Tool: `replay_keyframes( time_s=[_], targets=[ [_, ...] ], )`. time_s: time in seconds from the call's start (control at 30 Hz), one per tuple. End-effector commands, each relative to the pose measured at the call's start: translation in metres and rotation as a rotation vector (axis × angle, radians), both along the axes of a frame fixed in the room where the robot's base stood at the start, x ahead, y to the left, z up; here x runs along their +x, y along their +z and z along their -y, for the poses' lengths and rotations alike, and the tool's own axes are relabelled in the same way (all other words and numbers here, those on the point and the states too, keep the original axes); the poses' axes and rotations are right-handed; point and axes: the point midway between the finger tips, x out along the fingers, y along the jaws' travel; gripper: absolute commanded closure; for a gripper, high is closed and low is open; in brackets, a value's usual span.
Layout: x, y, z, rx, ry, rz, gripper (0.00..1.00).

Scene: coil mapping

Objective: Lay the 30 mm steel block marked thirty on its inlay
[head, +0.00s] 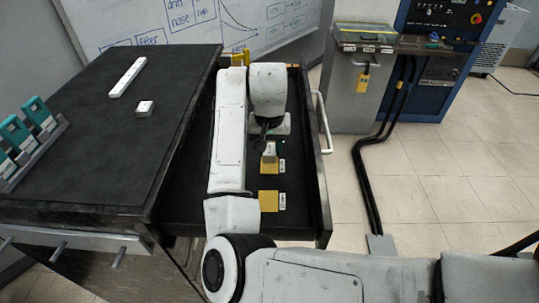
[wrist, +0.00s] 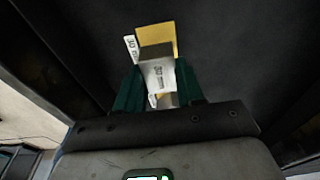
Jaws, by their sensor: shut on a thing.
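My gripper (wrist: 158,84) has its green fingers closed on the sides of the steel block (wrist: 156,54), which bears a white label reading 30. The block shows as a small grey piece under my gripper (head: 269,143) in the head view (head: 270,157). A yellow inlay (wrist: 160,33) with a white 30 mm label (wrist: 131,47) lies just beyond the block, partly hidden by it. The inlay also shows in the head view (head: 272,170). The block overlaps the inlay in both views; I cannot tell whether they touch.
Another labelled yellow inlay (head: 268,201) lies nearer in the open dark drawer (head: 304,215). The drawer's walls flank my arm. On the black worktop (head: 95,130) at left are a long white bar (head: 127,77), a small white block (head: 145,108) and a rack of teal items (head: 38,112).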

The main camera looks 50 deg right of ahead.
Motion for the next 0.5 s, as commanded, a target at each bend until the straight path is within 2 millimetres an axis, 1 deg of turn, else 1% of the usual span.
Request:
replay_keyframes(
  time_s=[0.1,0.2,0.3,0.5],
  targets=[
    [0.001,-0.016,0.000,0.001,0.000,-0.002,0.97],
    [0.001,-0.027,0.000,0.001,0.000,-0.001,0.97],
    [0.001,-0.032,0.000,0.001,0.000,-0.001,0.97],
    [0.001,-0.032,0.001,0.000,0.000,0.000,0.97]
  ],
)
